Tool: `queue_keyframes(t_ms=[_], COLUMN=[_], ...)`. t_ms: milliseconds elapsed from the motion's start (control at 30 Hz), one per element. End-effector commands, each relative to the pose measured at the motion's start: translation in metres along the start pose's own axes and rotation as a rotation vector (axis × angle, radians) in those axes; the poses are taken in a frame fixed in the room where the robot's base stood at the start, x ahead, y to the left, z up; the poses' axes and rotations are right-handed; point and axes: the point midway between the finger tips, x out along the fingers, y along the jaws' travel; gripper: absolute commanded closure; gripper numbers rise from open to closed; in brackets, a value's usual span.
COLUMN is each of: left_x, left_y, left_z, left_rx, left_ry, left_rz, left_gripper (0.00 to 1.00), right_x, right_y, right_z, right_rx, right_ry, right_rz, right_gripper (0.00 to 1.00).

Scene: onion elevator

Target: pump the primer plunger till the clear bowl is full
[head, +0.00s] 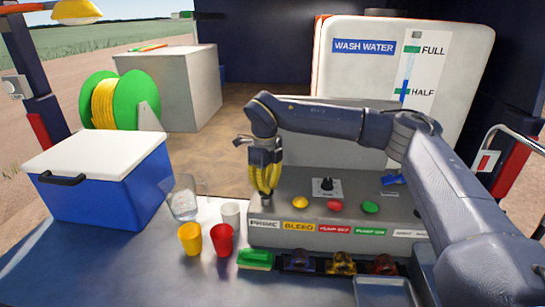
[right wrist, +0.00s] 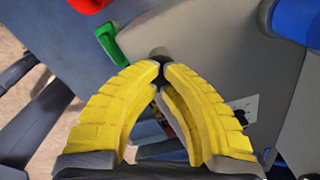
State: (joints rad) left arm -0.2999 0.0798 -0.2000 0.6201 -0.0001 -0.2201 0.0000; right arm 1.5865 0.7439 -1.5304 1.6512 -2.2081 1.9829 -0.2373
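My right gripper (head: 264,191) has yellow ribbed fingers pointing down over the left end of the grey control box (head: 330,180), above the "PRIME" label (head: 264,224). In the right wrist view its fingertips (right wrist: 161,72) come together, with a dark rounded knob (right wrist: 158,53) just beyond them. The knob may be the primer plunger; I cannot tell whether the tips touch it. In the head view the plunger is hidden behind the fingers. A clear container (head: 183,204) stands beside the cooler; I cannot tell whether it is the bowl, and its fill is unclear. My left gripper is out of view.
Yellow (head: 300,202), red (head: 334,206) and green (head: 370,207) buttons sit right of the gripper. White (head: 231,212), yellow (head: 190,239) and red (head: 222,240) cups stand left of the box. A blue cooler (head: 100,190) stands farther left. The front left tabletop is clear.

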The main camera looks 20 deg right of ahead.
Motion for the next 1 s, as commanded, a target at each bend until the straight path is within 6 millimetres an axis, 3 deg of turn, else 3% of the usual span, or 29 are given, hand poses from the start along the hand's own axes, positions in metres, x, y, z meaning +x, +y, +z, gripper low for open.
queue_keyframes(t_ms=[1000], left_x=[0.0], left_y=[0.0], left_z=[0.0], left_rx=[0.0], left_ry=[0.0], left_rz=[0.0], left_gripper=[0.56], right_x=[-0.055], right_y=[0.0], right_z=[0.0], right_rx=[0.0], right_ry=[0.0], right_rz=[0.0], right_gripper=[1.0])
